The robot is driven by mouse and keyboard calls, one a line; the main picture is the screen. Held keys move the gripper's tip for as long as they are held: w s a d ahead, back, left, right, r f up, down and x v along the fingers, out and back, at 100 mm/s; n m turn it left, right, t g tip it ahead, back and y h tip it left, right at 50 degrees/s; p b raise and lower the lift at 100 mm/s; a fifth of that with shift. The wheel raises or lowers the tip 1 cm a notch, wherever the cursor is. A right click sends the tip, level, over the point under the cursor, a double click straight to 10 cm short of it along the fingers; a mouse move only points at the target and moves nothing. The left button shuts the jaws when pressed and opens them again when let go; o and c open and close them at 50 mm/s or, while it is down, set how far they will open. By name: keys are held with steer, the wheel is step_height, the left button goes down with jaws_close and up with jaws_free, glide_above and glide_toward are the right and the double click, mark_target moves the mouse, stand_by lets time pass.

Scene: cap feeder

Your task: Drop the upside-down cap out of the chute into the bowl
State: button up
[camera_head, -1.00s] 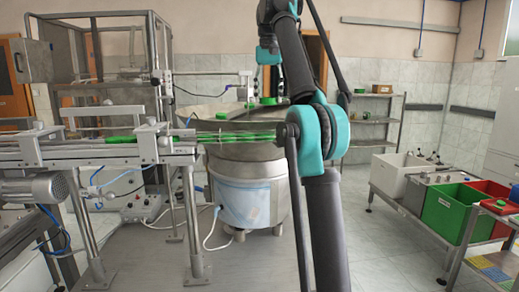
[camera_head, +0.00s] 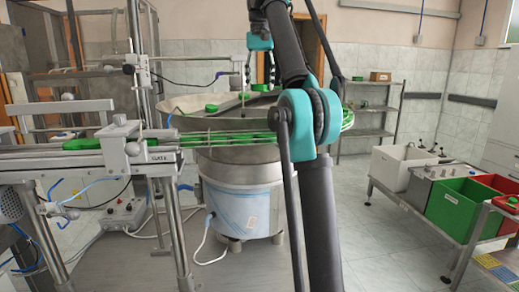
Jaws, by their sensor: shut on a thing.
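The bowl (camera_head: 185,104) is the wide metal feeder bowl at the centre, on a round drum with a pale blue wrap. The chute (camera_head: 200,140) is a railed track running left from the bowl, with green caps (camera_head: 233,137) in a row between its bars. I cannot tell which cap is upside down. A few green caps (camera_head: 211,107) show loose at the bowl's top. My arm rises in front of the bowl's right side and bends over at the top.
A metal conveyor frame (camera_head: 125,150) with posts stands at the left. At the right, a low rack carries a white bin (camera_head: 400,170), a green bin (camera_head: 455,210) and a red bin (camera_head: 497,186). A shelf (camera_head: 380,110) stands behind. Floor is clear between the drum and the rack.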

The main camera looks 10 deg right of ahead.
step_height(320, 180, down, 20)
steer(key=shift+r, duration=0.1)
stand_by(0.6)
steer(key=o, duration=0.8)
step_height(320, 180, up, 12)
steer(key=shift+r, duration=0.1)
stand_by(0.5)
